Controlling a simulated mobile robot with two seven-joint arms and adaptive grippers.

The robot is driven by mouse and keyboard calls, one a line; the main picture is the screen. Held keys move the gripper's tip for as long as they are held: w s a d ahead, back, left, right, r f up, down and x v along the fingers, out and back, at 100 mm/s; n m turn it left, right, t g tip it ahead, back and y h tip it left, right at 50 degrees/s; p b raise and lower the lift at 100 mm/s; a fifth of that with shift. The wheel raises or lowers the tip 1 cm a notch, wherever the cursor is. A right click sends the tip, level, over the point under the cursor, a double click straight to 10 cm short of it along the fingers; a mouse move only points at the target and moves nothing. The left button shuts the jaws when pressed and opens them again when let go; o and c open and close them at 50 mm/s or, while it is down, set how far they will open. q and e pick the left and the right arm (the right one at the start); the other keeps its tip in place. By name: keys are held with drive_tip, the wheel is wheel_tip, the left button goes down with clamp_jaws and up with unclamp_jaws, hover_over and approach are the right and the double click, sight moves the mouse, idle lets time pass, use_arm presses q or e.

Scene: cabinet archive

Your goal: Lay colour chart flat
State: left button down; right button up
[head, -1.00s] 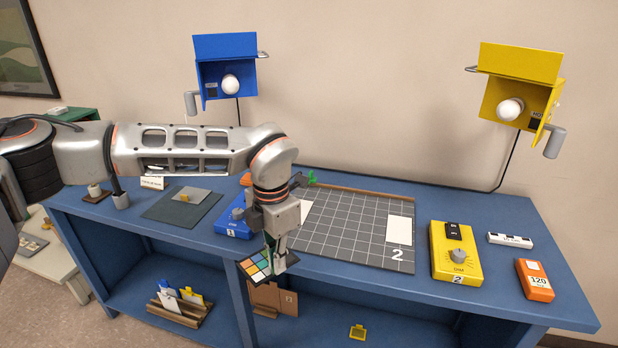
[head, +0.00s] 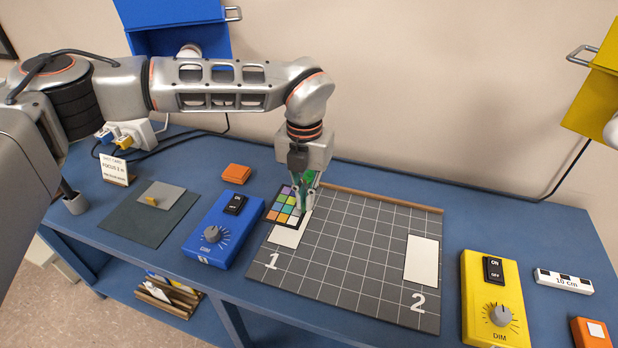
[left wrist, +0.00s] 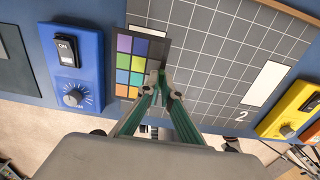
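The colour chart (head: 283,203) is a dark card with bright patches. It is over the far left part of the grey gridded board (head: 340,240), partly covering the white rectangle (head: 287,235) by number 1. My left gripper (head: 304,205) points down and is shut on the chart's right edge. In the left wrist view the chart (left wrist: 130,66) faces the camera, with the green-sided fingers (left wrist: 158,82) meeting at its right side. I cannot tell whether the chart touches the board. My right gripper is not in view.
A blue dimmer box (head: 223,230) stands left of the board and a yellow dimmer box (head: 492,300) right of it. An orange block (head: 236,174) lies behind the blue box. A wooden strip (head: 375,195) runs along the board's back. The board's middle is clear.

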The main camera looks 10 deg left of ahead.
sight(306, 229)
use_arm(q)
drive_tip(key=shift+w, duration=0.15)
drive_tip(key=shift+s+r, duration=0.1)
drive_tip(key=shift+s, duration=0.1)
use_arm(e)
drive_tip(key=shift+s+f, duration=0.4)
use_arm(q)
drive_tip(key=shift+f+b, duration=1.3)
drive_tip(key=shift+f, duration=0.7)
drive_tip(key=shift+w+f+b, duration=0.1)
drive_tip(key=shift+f+b, duration=0.45)
drive_tip(key=shift+f, duration=0.55)
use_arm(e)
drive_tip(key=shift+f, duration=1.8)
use_arm(q)
drive_tip(key=shift+f, duration=0.2)
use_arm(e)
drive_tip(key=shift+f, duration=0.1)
use_arm(q)
drive_tip(key=shift+f, duration=0.25)
drive_tip(key=c, duration=2.2)
unclamp_jaws()
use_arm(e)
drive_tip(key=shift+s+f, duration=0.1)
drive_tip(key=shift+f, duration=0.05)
